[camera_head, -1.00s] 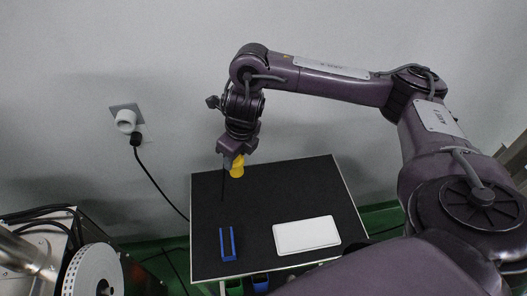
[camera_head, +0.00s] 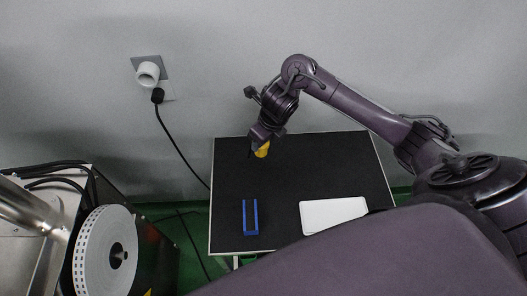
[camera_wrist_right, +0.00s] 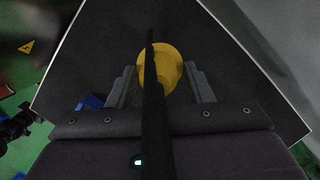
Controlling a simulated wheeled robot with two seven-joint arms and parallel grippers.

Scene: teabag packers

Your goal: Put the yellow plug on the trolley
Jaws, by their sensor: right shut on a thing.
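The yellow plug (camera_head: 262,150) is at the fingertips of my right gripper (camera_head: 257,143), over the rear left part of the black trolley top (camera_head: 315,175). In the right wrist view the yellow plug (camera_wrist_right: 172,66) sits between the two fingers of the right gripper (camera_wrist_right: 163,85), which is shut on it. A dark bar crosses in front of the plug there. I cannot tell whether the plug touches the trolley top. My left gripper is not in view.
A blue U-shaped holder (camera_head: 250,217) and a white flat tray (camera_head: 333,213) lie on the trolley's front part. A wall socket (camera_head: 148,73) with a black plug and cable (camera_head: 170,135) is behind left. A machine with a white reel (camera_head: 106,252) stands at left.

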